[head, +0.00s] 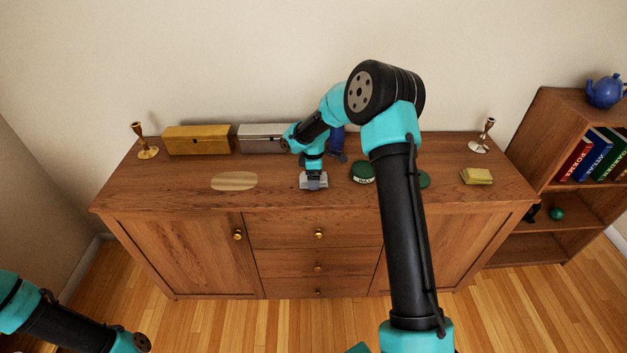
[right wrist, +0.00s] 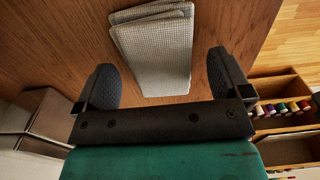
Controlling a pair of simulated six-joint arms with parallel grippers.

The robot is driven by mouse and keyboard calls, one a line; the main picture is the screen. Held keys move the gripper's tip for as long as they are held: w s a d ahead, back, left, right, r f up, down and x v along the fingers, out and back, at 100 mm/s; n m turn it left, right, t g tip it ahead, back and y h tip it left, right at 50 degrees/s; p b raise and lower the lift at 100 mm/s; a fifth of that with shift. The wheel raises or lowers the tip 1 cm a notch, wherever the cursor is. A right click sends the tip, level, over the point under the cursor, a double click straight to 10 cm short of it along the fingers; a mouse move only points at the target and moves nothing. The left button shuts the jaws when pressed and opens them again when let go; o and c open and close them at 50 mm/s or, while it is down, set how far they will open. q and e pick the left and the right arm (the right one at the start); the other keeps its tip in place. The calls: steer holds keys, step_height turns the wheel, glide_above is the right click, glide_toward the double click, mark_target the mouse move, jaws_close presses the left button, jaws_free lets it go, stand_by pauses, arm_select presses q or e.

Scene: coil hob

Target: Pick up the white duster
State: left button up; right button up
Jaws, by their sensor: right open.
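The white duster (head: 305,184) is a folded, pale grey-white checked cloth lying on the sideboard top near its middle. In the right wrist view the duster (right wrist: 160,48) shows as a stack of folded layers, extending between the fingers. My right gripper (head: 314,179) is over the duster, pointing down, and hides part of it in the head view. In the right wrist view the right gripper (right wrist: 160,66) is open, with one finger on each side of the duster and bare wood showing beside both. My left gripper is out of view; only part of that arm shows at lower left.
A yellow folded cloth (head: 477,176) lies at right. A green tin (head: 363,172) is right of the duster, and an oval wooden board (head: 234,181) left.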

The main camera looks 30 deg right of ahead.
steer(key=shift+f, duration=0.5)
steer(key=c, duration=1)
steer(key=shift+r, duration=0.1)
steer(key=shift+r, duration=0.4)
step_height(320, 180, up, 3)
steer(key=shift+f, duration=0.1)
steer(key=s+a, duration=0.2)
steer(key=s, duration=0.2)
steer(key=s+a+r, duration=0.1)
steer(key=s+a, duration=0.2)
steer(key=s, duration=0.2)
steer(key=s+a, duration=0.3)
steer(key=s, duration=0.1)
steer(key=shift+s+a+r, duration=0.15)
steer(key=shift+s+a, duration=0.05)
steer(key=shift+s, duration=0.15)
